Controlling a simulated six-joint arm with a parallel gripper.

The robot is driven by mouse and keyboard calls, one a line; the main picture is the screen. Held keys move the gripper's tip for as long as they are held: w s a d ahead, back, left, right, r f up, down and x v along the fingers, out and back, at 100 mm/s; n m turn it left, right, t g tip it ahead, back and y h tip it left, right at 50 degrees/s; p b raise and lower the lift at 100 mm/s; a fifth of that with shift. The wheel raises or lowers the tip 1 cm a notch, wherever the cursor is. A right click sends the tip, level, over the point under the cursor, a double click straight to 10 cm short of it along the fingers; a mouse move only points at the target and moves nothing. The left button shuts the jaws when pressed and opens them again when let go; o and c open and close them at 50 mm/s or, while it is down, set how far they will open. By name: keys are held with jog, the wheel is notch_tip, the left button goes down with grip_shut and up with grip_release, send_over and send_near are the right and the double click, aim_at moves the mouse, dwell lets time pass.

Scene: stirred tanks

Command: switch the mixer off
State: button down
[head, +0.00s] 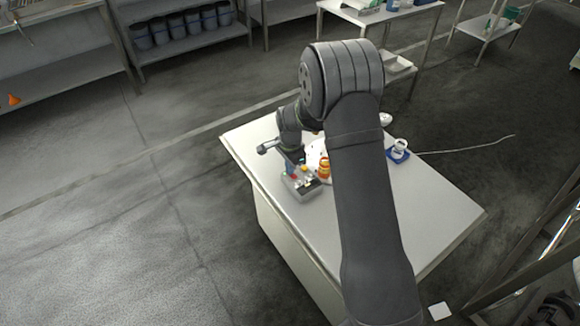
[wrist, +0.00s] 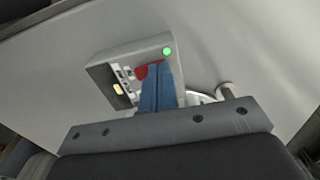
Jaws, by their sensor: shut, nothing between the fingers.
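The grey control box (head: 303,190) stands on the white table, and it also shows in the wrist view (wrist: 103,74). A green lamp (wrist: 167,51) glows at one corner of its face. A red control (wrist: 142,72) is partly hidden behind my blue fingertips, and a pale yellow one (wrist: 118,89) sits lower on the face. My gripper (wrist: 156,68) is shut and empty, its tips at the box face beside the red control; I cannot tell whether they touch. I cannot make out the mixer itself; my arm hides part of the table.
An orange bottle (head: 323,169) stands close right of the box, near a white round thing (head: 315,153) partly behind my arm. A white cup (head: 399,146) sits on a blue base (head: 397,156) further right. The table's (head: 430,210) right front is clear.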

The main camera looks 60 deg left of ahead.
aim_at(293, 176)
jog(key=shift+d+f, duration=0.15)
jog(key=shift+d, duration=0.7)
jog(key=shift+r, duration=0.2)
notch_tip(293, 176, up, 14)
jog(key=shift+a, duration=0.7)
